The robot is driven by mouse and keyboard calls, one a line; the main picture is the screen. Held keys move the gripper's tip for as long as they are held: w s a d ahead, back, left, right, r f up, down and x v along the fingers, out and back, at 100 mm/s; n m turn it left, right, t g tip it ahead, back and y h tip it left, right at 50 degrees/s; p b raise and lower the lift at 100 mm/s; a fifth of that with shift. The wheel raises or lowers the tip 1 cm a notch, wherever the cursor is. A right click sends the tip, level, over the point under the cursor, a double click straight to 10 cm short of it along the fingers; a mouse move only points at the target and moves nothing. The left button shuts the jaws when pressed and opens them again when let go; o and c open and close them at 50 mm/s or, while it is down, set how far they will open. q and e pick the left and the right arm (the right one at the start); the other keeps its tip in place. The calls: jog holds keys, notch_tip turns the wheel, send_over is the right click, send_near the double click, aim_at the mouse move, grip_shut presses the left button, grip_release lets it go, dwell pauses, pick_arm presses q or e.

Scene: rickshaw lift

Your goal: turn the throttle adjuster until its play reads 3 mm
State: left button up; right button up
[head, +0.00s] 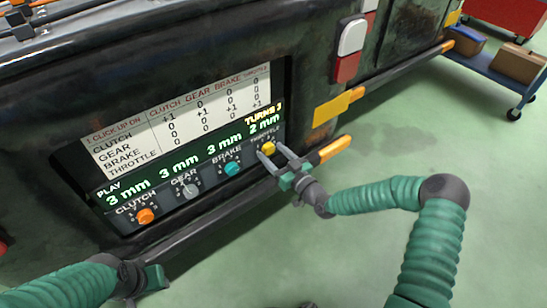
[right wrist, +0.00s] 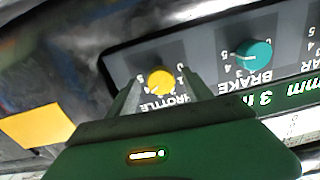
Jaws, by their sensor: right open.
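The yellow throttle adjuster (head: 268,148) sits at the right end of a row of knobs on the dark panel. It also shows in the right wrist view (right wrist: 158,80), above its THROTTLE label. The green play readout (head: 264,124) shows 2 mm for throttle and 3 mm for clutch, gear and brake. My right gripper (head: 271,151) is open, one finger on each side of the yellow knob; I cannot tell whether they touch it. In the right wrist view its fingers (right wrist: 160,84) flank the knob. My left gripper (head: 152,279) is low at the left, away from the knobs; its jaws are unclear.
The teal brake knob (head: 232,169), grey gear knob (head: 190,190) and orange clutch knob (head: 145,215) line the panel. A white click table (head: 178,118) is above, with TURNS 3 in yellow. An orange bar (head: 334,149) juts out right of the gripper. Green floor lies open in front.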

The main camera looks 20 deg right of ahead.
grip_shut()
dwell(0.4)
jog(key=shift+r+m+p, duration=0.1)
jog(key=shift+m+p, duration=1.2)
jog(key=shift+m, duration=0.5)
jog(key=m+p, duration=0.1)
jog(key=m, duration=0.3)
jog(key=shift+m+p, duration=0.3)
grip_release()
